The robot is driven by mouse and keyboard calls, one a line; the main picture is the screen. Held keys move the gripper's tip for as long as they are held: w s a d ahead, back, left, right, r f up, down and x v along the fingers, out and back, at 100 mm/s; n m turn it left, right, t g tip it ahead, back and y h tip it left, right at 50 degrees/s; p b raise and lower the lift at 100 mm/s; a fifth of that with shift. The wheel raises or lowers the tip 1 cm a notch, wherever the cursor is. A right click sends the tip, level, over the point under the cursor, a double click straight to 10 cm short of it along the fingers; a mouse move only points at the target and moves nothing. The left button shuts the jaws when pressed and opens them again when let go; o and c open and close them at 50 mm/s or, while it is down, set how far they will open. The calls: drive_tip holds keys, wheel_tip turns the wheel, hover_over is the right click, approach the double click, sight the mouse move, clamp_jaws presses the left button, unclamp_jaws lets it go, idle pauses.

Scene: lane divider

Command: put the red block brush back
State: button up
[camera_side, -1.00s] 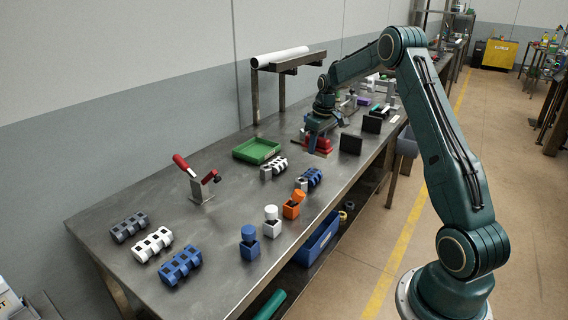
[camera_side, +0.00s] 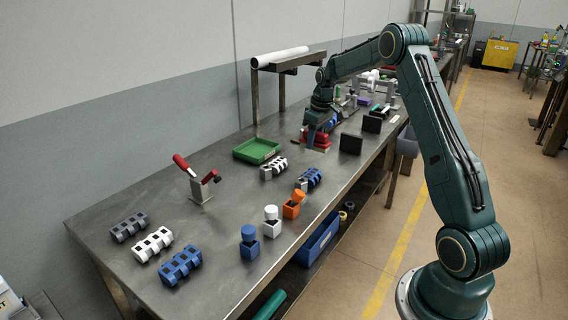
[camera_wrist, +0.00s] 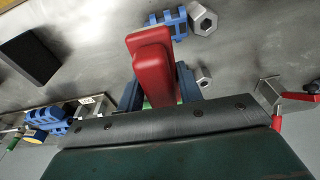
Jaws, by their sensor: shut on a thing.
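The red block brush (camera_wrist: 152,70) is between the two blue fingers of my gripper (camera_wrist: 158,92) in the wrist view, and the gripper is shut on it. Its smooth red top faces the camera; its underside is hidden. In the side view the red brush (camera_side: 320,139) shows small at my gripper (camera_side: 316,142), over the far middle of the bench. I cannot tell how high it is above the bench.
A green tray (camera_side: 257,150) lies left of the gripper. Two black upright plates (camera_side: 350,144) (camera_side: 372,124) stand to its right. Notched white (camera_side: 273,168) and blue (camera_side: 312,178) blocks lie nearer. A red-handled clamp (camera_side: 197,186) stands left. Bare bench lies around the clamp.

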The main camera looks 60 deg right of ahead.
drive_tip(key=w+a+r+n+y, duration=0.1)
drive_tip(key=w+a+r+n, duration=0.35)
drive_tip(key=a+n, duration=0.35)
wheel_tip(320, 180, up, 4)
drive_tip(key=n+g, duration=0.2)
drive_tip(key=n, duration=0.8)
hover_over(257, 200)
drive_tip(key=shift+d+r+y, duration=0.1)
drive_tip(key=shift+d+y, duration=0.15)
drive_tip(key=shift+y, duration=0.05)
wheel_tip(257, 200, down, 16)
drive_tip(key=shift+r, duration=0.15)
drive_tip(key=shift+f, duration=1.95)
drive_tip(key=shift+f, duration=0.3)
